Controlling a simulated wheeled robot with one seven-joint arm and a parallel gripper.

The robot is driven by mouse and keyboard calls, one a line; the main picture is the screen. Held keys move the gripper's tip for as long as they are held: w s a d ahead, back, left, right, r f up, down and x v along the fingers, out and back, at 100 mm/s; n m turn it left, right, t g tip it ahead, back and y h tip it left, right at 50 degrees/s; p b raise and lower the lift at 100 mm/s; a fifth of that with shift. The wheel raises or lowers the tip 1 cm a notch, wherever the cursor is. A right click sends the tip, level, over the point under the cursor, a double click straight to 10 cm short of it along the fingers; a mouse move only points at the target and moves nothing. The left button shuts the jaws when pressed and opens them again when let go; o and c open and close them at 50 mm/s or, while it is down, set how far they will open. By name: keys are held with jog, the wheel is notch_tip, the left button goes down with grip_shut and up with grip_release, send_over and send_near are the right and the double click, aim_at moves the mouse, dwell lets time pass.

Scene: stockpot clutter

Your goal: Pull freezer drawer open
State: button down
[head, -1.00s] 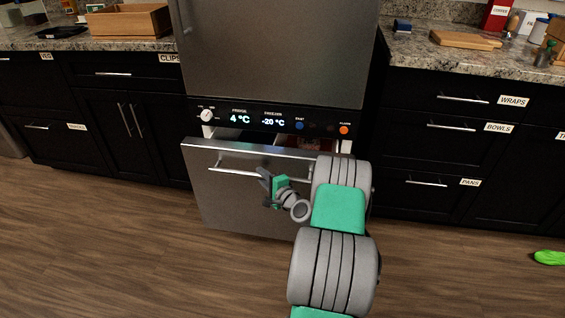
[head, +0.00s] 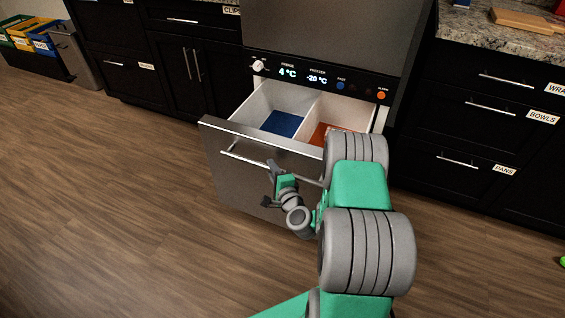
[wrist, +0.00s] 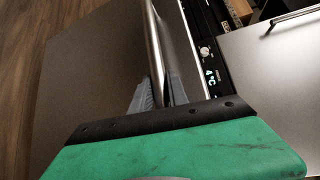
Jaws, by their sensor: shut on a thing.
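The freezer drawer (head: 232,172) has a steel front and stands well out from the fridge in the head view. Its white inside shows, split by a divider, with a blue thing (head: 283,123) in the left compartment and an orange-red thing (head: 322,133) in the right one. In the wrist view the gripper fingers (wrist: 158,92) close around the handle bar (wrist: 154,50). My arm hides the right part of the drawer front.
The fridge panel (head: 310,76) above reads 4 °C and -20 °C. Dark cabinets with bar handles (head: 470,110) flank the fridge. Several coloured bins (head: 40,42) stand at the far left. The wooden floor (head: 120,200) in front and left is clear.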

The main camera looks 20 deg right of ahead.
jog(key=shift+s+a, duration=0.45)
jog(key=shift+a, duration=0.2)
jog(key=c, duration=1.3)
grip_release()
jog(key=shift+d, duration=0.15)
jog(key=s+r, duration=0.1)
jog(key=s, duration=0.6)
jog(key=shift+s, duration=0.35)
